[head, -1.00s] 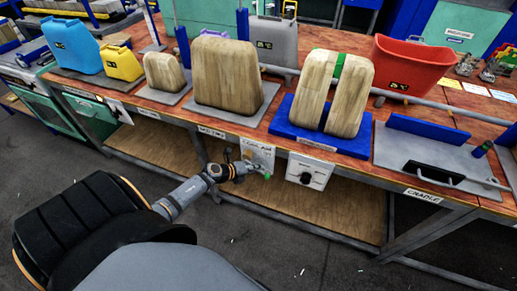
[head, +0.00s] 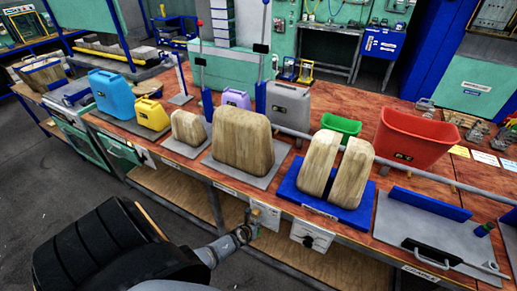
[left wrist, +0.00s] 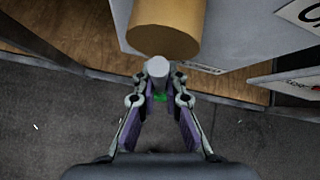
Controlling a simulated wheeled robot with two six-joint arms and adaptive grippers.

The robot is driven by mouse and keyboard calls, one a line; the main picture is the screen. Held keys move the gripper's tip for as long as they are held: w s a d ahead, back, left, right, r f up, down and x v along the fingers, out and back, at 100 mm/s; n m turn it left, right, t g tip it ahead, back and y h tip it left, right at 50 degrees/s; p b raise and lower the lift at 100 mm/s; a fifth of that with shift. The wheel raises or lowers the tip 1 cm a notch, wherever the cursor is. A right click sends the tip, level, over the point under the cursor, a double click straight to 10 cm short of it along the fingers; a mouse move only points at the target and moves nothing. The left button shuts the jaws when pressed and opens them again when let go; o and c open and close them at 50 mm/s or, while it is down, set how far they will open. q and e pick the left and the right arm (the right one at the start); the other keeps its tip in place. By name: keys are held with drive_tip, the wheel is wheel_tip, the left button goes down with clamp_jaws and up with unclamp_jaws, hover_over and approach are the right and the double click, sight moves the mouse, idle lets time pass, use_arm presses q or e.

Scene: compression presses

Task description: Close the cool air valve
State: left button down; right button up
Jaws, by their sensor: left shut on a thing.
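The cool air valve sits on a small pale panel (head: 267,211) on the bench's front edge, partly hidden behind my left gripper (head: 248,229). In the left wrist view a thick tan cylinder (left wrist: 163,34) stands out from the panel, with a thin grey stem (left wrist: 158,67) below it. A small green part (left wrist: 160,97) shows between the fingers. My left gripper (left wrist: 160,105) is shut on the valve's handle, its fingers on either side of the stem and green part. My right gripper is out of view.
A second panel with a black knob (head: 310,237) hangs to the right. The bench top (head: 390,180) above carries wooden moulds (head: 243,140), a blue press base (head: 299,197), a red bin (head: 415,140) and coloured canisters. A wooden lower shelf (head: 185,193) lies under the bench.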

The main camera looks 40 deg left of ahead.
use_arm(q)
drive_tip(key=shift+a+r+m+y, duration=0.1)
drive_tip(key=shift+a+m+y, duration=0.2)
drive_tip(key=shift+a+y, duration=0.1)
drive_tip(key=shift+a+y+p, duration=0.3)
drive_tip(key=shift+y+p, duration=0.05)
drive_tip(key=shift+y, duration=0.15)
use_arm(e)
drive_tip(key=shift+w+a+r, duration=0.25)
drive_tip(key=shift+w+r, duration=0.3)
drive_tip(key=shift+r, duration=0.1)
use_arm(q)
drive_tip(key=shift+m+g, duration=0.3)
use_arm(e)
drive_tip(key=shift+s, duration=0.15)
use_arm(q)
drive_tip(key=c, duration=1.4)
unclamp_jaws()
drive_tip(key=shift+s, duration=0.15)
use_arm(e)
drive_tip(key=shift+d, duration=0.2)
